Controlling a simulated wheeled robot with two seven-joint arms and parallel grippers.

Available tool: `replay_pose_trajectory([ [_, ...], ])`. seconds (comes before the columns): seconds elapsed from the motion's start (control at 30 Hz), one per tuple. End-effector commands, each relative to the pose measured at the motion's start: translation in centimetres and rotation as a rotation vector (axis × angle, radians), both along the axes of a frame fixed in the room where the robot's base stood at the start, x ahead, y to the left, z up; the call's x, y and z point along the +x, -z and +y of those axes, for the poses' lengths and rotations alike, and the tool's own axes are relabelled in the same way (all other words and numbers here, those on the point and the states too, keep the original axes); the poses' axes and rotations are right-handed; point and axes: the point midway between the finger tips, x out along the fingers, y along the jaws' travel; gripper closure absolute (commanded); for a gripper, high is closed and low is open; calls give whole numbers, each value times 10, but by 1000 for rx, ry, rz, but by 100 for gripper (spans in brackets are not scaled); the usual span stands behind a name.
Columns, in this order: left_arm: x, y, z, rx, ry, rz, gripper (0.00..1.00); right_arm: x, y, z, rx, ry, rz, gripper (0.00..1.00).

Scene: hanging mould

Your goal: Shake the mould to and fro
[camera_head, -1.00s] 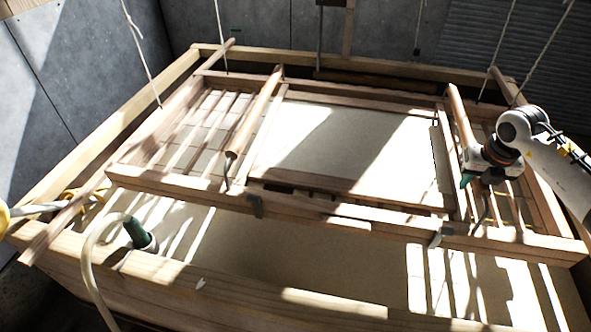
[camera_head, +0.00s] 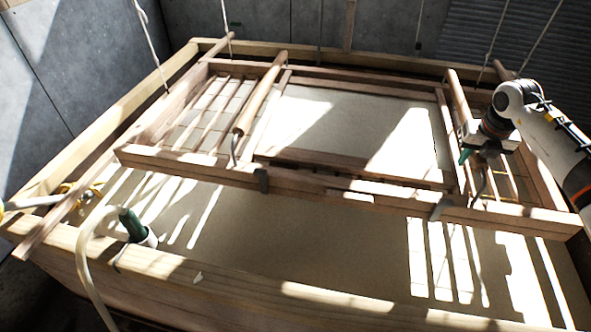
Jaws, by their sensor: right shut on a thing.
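The mould (camera_head: 290,178) is a wooden frame with slatted sides and a pale sheet in its middle, hung on ropes over a wooden vat (camera_head: 250,275). It has a round wooden handle at left (camera_head: 258,97) and one at right (camera_head: 459,95). My right gripper (camera_head: 468,150) is shut on the right handle near its front end; its fingers partly hide the handle.
A pale hose with a green end (camera_head: 132,224) hangs over the vat's front left rim. Ropes (camera_head: 150,45) rise at both sides. Grey walls (camera_head: 90,60) stand close behind and at left.

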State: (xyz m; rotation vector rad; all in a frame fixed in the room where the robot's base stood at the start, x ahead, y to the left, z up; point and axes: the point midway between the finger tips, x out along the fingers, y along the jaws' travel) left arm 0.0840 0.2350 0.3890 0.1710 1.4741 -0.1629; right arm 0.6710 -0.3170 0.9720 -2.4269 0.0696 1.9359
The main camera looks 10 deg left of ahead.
Motion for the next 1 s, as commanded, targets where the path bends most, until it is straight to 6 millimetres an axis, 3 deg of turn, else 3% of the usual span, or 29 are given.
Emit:
replay_pose_trajectory([
  [0.37, 0, -3, 0, 0, 0, 0, 64, -4, -1, -1, -2, -1, 0, 100],
  [0.73, 0, -22, 0, 0, 0, -1, 64, -70, -1, 2, -4, -3, 2, 100],
  [1.0, 0, -22, 0, 0, 0, 0, 64, -79, 0, 4, -1, -1, 1, 100],
])
